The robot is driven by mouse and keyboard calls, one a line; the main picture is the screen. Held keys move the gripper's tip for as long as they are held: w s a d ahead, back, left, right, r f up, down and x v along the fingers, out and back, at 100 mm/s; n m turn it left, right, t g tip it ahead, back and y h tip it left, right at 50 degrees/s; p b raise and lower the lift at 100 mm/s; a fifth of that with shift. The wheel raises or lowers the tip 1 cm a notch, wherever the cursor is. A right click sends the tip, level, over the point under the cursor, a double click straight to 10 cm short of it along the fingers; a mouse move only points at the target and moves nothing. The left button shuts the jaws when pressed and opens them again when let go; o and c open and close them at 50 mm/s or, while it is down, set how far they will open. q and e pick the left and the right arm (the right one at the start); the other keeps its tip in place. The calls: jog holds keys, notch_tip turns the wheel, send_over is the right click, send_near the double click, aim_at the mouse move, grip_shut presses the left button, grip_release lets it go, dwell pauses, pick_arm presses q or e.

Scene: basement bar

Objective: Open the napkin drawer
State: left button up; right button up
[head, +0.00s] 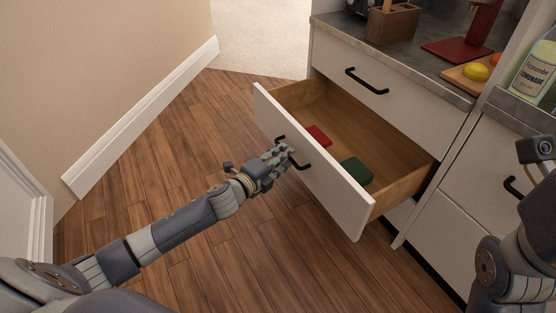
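The lower drawer (312,165) of the white cabinet stands pulled well out, and its wooden inside shows. A red folded item (319,136) and a dark green one (356,171) lie in it, perhaps napkins. My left gripper (287,153) is at the black bar handle (302,163) on the drawer's front. Its fingers overlap the handle, but I cannot tell whether they are closed on it. My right arm is at the right edge, and its gripper (540,150) shows only in part; its fingers are not clear.
A shut drawer (350,75) with a black handle is above the open one. The grey counter (420,82) holds a wooden caddy (392,24), a lemon (476,72) on a board and a lemonade bottle (535,75). The wood floor (190,130) left of the drawer is clear.

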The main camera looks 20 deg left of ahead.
pick_arm(q)
jog(key=v, duration=1.2)
dwell(0.3)
